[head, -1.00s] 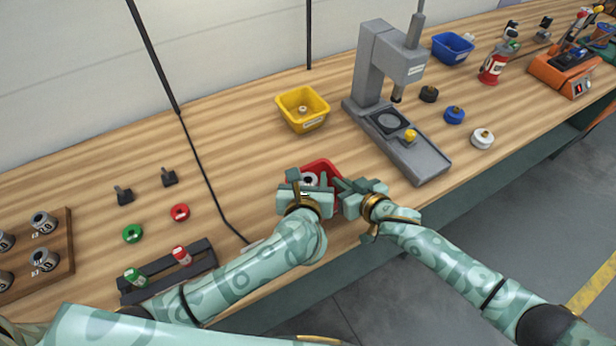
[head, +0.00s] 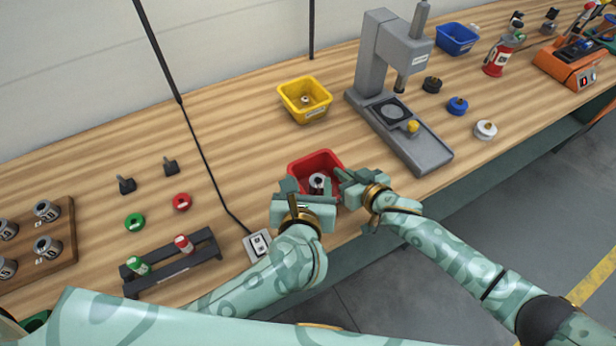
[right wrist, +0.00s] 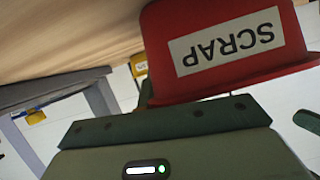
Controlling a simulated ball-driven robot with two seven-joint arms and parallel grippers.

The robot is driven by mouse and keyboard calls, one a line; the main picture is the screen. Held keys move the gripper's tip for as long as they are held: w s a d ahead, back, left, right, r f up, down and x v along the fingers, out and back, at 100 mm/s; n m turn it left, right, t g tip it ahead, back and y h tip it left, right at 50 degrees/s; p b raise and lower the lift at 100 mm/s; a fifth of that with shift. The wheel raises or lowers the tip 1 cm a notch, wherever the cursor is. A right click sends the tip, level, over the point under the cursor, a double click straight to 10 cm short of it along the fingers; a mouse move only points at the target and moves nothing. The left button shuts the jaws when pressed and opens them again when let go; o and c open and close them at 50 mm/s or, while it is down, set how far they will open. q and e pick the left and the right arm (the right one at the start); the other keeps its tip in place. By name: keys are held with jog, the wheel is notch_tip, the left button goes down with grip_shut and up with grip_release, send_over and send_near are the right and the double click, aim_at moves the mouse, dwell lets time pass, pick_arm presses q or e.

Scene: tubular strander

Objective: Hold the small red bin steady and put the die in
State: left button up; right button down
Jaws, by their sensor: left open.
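The small red bin (head: 318,158) stands near the bench's front edge, partly hidden by my grippers. The die, a grey metal ring-shaped cylinder (head: 318,181), shows inside the bin, toward its front. My left gripper (head: 296,190) is open at the bin's front left, beside the die and apart from it. My right gripper (head: 346,180) is at the bin's right side and appears shut on its wall; the fingertips are partly hidden. In the right wrist view the bin (right wrist: 160,60) fills the top, its SCRAP label upside down, close against my gripper.
A yellow bin (head: 305,112) stands behind the red one. A grey press (head: 420,150) stands to the right. A socket box (head: 257,243) with a cable and a dark rack (head: 200,262) lie to the left. Bare wood surrounds the red bin's back.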

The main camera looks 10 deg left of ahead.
jog(key=c, duration=1.6)
grip_release()
jog(key=shift+o, duration=0.2)
